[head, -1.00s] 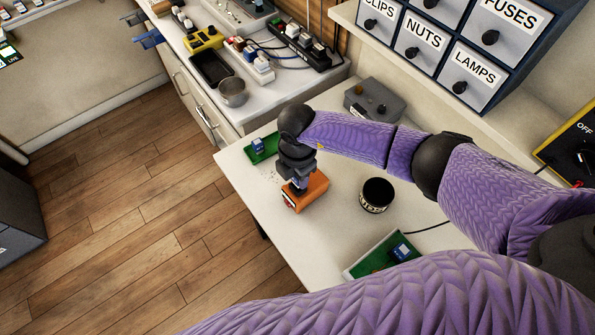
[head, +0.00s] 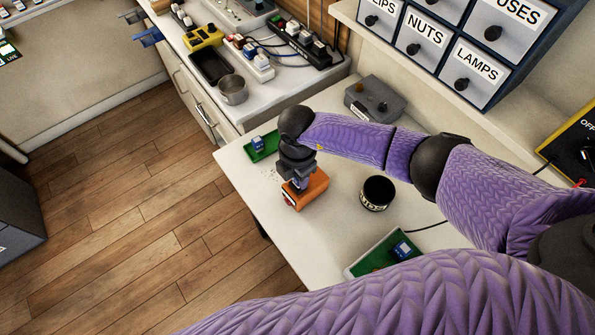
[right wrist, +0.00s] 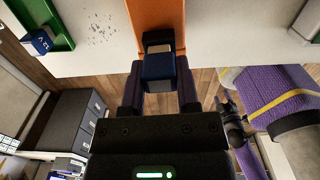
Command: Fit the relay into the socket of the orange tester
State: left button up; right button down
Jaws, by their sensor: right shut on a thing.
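The orange tester (head: 315,188) stands on the white bench in the head view. It also shows at the top of the right wrist view (right wrist: 155,14), with a dark part near its end. My right gripper (head: 297,184) is right at the tester, pointing down. In the right wrist view the gripper (right wrist: 159,92) is shut on a dark blue relay (right wrist: 158,72) between its two fingers. The relay overlaps the tester's dark part; I cannot tell whether it is seated or only above it. The socket is mostly hidden. My left gripper is out of view.
A green board (head: 262,152) with a blue block (head: 258,144) lies behind the tester. Another green board (head: 370,262) with a blue block (head: 402,249) lies at the front. A black tin (head: 376,194) stands right of the tester. A grey box (head: 375,98) sits behind.

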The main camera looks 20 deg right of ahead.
jog(key=shift+f, duration=0.4)
jog(key=shift+f+b, duration=0.3)
jog(key=shift+b, duration=0.15)
jog(key=c, duration=0.5)
grip_release()
jog(key=shift+o, duration=1.2)
notch_tip(320, 180, up, 9)
jog(key=p, duration=0.3)
jog(key=shift+r, duration=0.45)
